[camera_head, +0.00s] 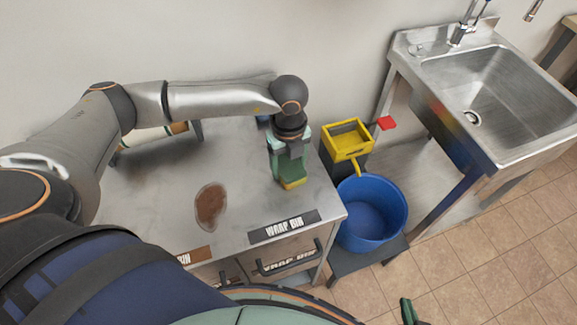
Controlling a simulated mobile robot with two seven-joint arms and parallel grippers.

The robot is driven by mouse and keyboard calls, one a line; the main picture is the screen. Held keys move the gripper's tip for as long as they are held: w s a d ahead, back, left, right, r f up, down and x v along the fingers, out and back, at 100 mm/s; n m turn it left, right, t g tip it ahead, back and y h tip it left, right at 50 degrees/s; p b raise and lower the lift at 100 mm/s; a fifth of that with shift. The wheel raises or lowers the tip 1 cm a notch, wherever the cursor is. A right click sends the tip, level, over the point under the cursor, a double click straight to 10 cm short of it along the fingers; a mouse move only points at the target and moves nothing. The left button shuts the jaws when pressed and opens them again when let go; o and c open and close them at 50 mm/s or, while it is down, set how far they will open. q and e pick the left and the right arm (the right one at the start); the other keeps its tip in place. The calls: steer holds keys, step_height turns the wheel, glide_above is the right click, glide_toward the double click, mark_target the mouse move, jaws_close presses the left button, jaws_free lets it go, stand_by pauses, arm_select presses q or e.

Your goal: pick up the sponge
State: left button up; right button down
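The sponge (292,184), with a yellow lower part and green above it, is at the metal table's right part. My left gripper (287,165) points down over it, with its teal fingers around or right beside the sponge. The gripper hides much of the sponge, and I cannot tell whether the fingers press on it or whether it touches the table. A green tip at the bottom edge looks like part of my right gripper (408,311). The rest of it is out of frame, and nothing shows in it.
The metal table (160,195) has a brown stain (210,207) left of the sponge. A "WRAP BIN" label (284,227) is at its front edge. A yellow container (346,138), a blue bucket (371,210) and a steel sink (490,95) stand to the right. Tiled floor is open at lower right.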

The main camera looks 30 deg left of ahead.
mark_target(289, 163)
arm_select(q)
steer(key=c, duration=0.7)
steer(key=shift+c, duration=0.2)
steer(key=shift+r, duration=0.4)
step_height(289, 163, up, 2)
steer(key=shift+w+r+b, duration=0.1)
steer(key=shift+b, duration=0.35)
steer(key=s+r+b, duration=0.1)
steer(key=s+r, duration=0.9)
steer(key=s, duration=0.4)
steer(key=shift+d, duration=0.35)
steer(key=shift+s, duration=0.1)
